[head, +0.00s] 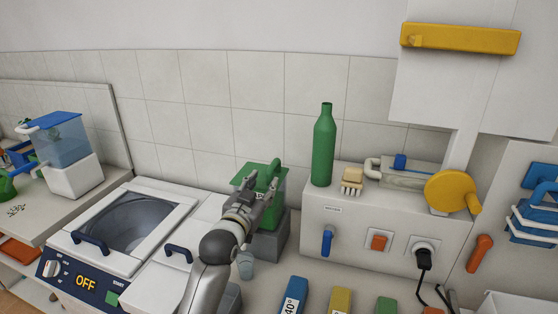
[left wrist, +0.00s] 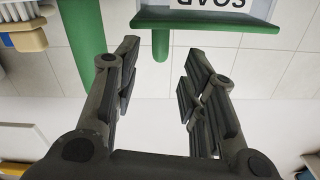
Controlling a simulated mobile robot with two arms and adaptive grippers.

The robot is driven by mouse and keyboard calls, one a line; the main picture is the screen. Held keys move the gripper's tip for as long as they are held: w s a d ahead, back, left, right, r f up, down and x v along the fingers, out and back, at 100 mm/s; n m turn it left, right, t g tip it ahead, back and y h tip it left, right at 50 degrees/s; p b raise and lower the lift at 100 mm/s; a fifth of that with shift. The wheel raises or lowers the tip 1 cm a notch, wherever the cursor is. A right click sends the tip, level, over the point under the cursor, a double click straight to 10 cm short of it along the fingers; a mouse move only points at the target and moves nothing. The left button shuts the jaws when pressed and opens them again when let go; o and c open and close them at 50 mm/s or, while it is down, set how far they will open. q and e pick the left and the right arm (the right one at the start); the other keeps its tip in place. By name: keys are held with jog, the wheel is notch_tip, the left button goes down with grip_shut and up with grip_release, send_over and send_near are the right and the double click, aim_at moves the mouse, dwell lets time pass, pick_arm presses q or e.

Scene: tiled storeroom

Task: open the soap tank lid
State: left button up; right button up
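The soap tank is a see-through box with a green lid (head: 246,173) and green handle, on a grey base (head: 283,232) behind the counter. Its SOAP label (left wrist: 210,3) and green lid edge (left wrist: 225,22) show upside down in the left wrist view, and the lid looks closed. My left gripper (head: 264,199) is in front of the tank, covering part of it in the head view. In the left wrist view the left gripper's fingers (left wrist: 160,70) are apart with nothing between them; a green handle part (left wrist: 160,44) is just beyond the tips. My right gripper is not in view.
A green bottle (head: 323,150) and a brush (head: 352,181) stand on the white wall box (head: 400,235) right of the tank. A top-loading washer (head: 100,262) is at left. A blue-lidded tank (head: 62,142) stands far left. Coloured boxes (head: 291,296) line the front.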

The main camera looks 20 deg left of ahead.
aim_at(274, 163)
pick_arm(q)
jog(key=shift+w+r, duration=0.2)
jog(key=shift+w, duration=0.1)
jog(key=shift+r, duration=0.25)
jog(key=w+p, duration=0.1)
jog(key=w, duration=0.1)
jog(key=shift+w+r, duration=0.15)
jog(key=shift+w, duration=0.25)
jog(key=w+p, duration=0.1)
jog(key=w, duration=0.4)
jog(key=shift+d, duration=0.1)
jog(key=shift+w+f+p, duration=0.2)
jog(key=shift+w+p, duration=0.1)
jog(key=shift+w, duration=0.3)
grip_shut()
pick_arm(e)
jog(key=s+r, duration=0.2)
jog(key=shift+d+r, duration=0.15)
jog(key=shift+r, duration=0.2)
